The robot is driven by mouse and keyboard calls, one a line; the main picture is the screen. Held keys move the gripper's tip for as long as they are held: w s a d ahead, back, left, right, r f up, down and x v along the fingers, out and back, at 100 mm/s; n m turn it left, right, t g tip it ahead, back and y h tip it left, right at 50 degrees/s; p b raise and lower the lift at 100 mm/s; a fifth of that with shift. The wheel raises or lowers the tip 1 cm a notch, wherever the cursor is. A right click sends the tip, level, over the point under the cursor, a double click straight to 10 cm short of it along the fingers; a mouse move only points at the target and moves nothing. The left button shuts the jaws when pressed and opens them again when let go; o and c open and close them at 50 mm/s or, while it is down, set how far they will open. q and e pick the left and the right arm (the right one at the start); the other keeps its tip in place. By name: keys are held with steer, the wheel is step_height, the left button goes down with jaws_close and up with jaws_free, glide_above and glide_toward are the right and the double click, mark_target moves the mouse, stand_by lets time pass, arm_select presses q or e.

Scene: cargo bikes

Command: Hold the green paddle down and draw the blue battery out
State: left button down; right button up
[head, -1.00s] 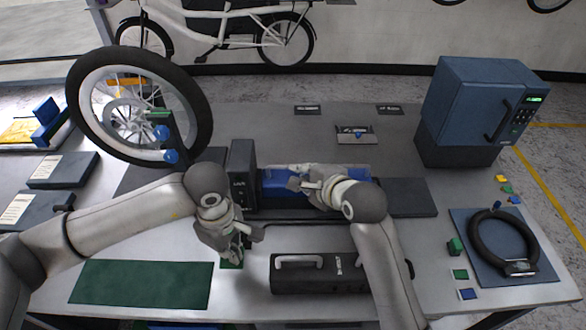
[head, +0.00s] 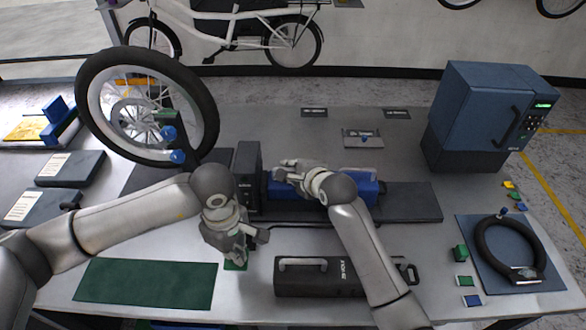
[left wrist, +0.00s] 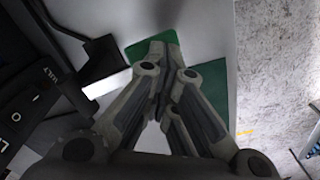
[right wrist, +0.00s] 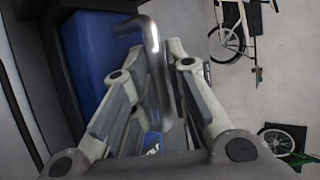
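The green paddle (head: 236,265) lies at the front of the dark dock (head: 248,175). My left gripper (head: 238,252) points down over it, and the left wrist view shows the paddle (left wrist: 150,48) by its closed fingertips (left wrist: 160,60). Whether they touch it is unclear. The blue battery (head: 362,185) lies against the dock, partly hidden by my right arm. My right gripper (head: 285,172) is over its dock-side part. In the right wrist view a bent metal handle (right wrist: 154,50) passes between its parted fingers (right wrist: 160,62), beside the blue battery body (right wrist: 88,60).
A black case with a pale handle (head: 320,278) lies in front of the battery. A dark rail (head: 415,203) extends right of the battery. A wheel (head: 205,100) stands at left, a blue cabinet (head: 470,115) at back right. A green mat (head: 145,286) lies front left.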

mark_target(366, 180)
jaws_close()
steer(key=shift+d, duration=0.1)
stand_by(0.3)
arm_select(q)
steer(key=shift+a, duration=0.1)
arm_select(e)
steer(key=shift+d, duration=0.35)
steer(key=shift+w+d+r, duration=0.1)
steer(key=shift+d, duration=3.95)
steer(key=shift+w+d+r, duration=0.1)
steer(key=shift+d, duration=3.95)
arm_select(q)
steer(key=shift+r, duration=3.55)
